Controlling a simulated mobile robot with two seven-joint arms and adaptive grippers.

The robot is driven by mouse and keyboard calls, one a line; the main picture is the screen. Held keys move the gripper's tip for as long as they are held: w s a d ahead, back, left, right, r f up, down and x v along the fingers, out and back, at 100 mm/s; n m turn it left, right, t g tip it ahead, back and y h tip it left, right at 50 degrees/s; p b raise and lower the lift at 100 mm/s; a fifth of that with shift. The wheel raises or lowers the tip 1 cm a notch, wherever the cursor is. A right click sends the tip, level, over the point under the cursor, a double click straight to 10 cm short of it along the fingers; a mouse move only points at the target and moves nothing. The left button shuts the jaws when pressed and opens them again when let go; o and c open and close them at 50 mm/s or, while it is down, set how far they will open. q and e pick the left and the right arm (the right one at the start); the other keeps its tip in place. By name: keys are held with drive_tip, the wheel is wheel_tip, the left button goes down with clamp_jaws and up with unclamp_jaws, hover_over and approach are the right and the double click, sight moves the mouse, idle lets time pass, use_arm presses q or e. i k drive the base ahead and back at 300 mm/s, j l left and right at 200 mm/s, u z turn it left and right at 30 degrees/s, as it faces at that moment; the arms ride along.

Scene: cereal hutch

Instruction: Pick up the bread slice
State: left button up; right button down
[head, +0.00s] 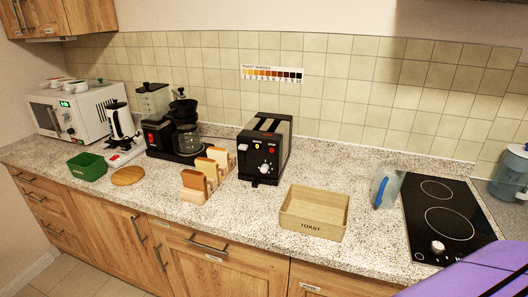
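Three bread slices stand upright in a pale wooden rack (195,196) on the speckled counter, left of centre in the head view. The front bread slice (194,181) looks browner. The middle bread slice (207,167) and the back bread slice (218,155) look paler. A black toaster (265,149) stands just right of the rack, with knobs on its front. I cannot see whether its slots hold anything. Neither of my grippers is in view.
A wooden box marked TOAST (314,225) sits right of the toaster. A clear jug with a blue handle (384,188) stands by the black cooktop (441,223).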

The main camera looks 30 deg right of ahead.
sight(221, 155)
drive_tip(key=i+j+z, duration=0.35)
drive_tip(key=i+j, duration=0.15)
drive_tip(key=j, duration=0.2)
drive_tip(key=i+j+z, duration=0.15)
drive_tip(key=j, duration=0.2)
